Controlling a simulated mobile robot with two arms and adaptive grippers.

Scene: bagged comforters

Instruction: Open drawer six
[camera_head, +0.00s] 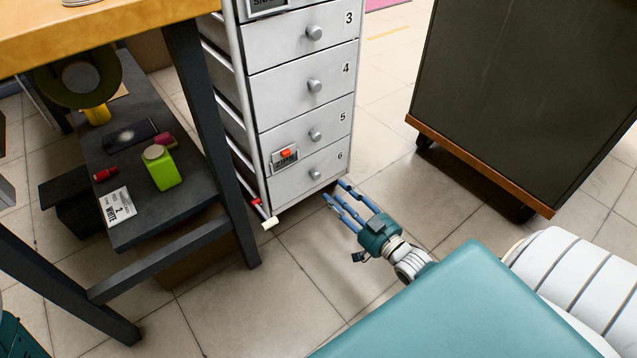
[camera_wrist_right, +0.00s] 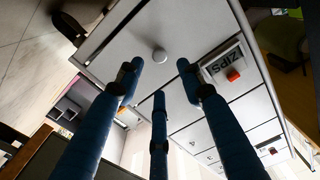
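Drawer six (camera_head: 300,184) is the white bottom drawer of the cabinet, shut, with a round grey knob (camera_head: 315,174) and a "6" at its right. My right gripper (camera_head: 340,193) has blue fingers and a teal palm. It is low in front of the drawer, fingers pointing at the cabinet. In the right wrist view the knob (camera_wrist_right: 159,55) shows in the gap between the spread fingers, beyond their tips (camera_wrist_right: 160,80). The fingers look open and empty, apart from the knob.
Drawers three, four and five (camera_head: 305,133) above are shut. A workbench leg (camera_head: 215,130) stands at left. A dark wheeled cabinet (camera_head: 520,90) stands at right. Tiled floor (camera_head: 300,290) in front of the drawers is clear.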

